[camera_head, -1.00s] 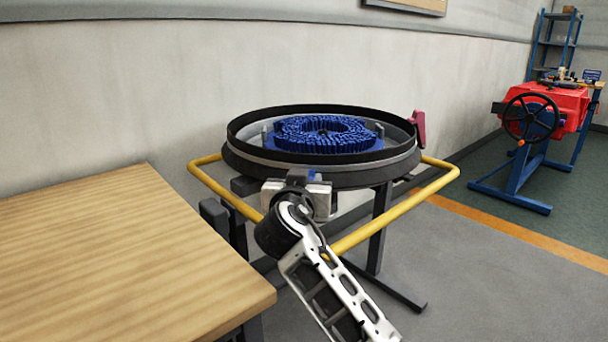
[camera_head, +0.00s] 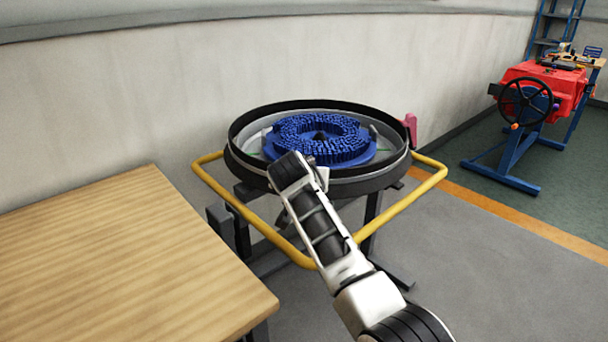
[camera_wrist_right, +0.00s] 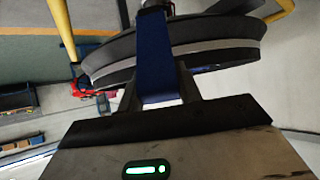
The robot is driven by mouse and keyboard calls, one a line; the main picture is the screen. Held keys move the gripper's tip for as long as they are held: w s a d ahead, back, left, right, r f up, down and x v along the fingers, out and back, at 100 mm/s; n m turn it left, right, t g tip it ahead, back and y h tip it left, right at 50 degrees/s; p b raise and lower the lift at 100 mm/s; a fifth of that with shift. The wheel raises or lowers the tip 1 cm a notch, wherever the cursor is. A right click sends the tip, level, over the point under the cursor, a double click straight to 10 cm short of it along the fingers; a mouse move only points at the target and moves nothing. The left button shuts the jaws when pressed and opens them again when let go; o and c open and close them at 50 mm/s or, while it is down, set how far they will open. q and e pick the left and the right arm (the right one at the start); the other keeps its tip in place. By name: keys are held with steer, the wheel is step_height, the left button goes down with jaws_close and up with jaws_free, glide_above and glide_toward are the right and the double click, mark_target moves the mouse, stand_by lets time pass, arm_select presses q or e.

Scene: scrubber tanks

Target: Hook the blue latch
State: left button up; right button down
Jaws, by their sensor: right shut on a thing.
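The blue latch (camera_wrist_right: 156,55) stands upright in the middle of the right wrist view, against the dark outer side of the round tank ring. My right gripper (camera_wrist_right: 158,84) is shut on it, one finger on each side. In the head view my right arm reaches up to the front of the tank ring (camera_head: 240,165) and hides the latch and my fingers. I cannot tell whether the latch is hooked. Inside the ring lies a round blue bristle brush (camera_head: 345,150). My left gripper is not in view.
A pink-red latch (camera_head: 410,126) sits on the ring's right side. A yellow rail (camera_head: 400,204) runs around the stand. A wooden table (camera_head: 120,260) is at the left, a wall behind. A red machine with a black handwheel (camera_head: 526,104) stands far right.

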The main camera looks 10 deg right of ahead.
stand_by(0.3)
steer(key=c, duration=1)
jaws_free()
steer(key=shift+w, duration=0.1)
steer(key=shift+o, duration=0.2)
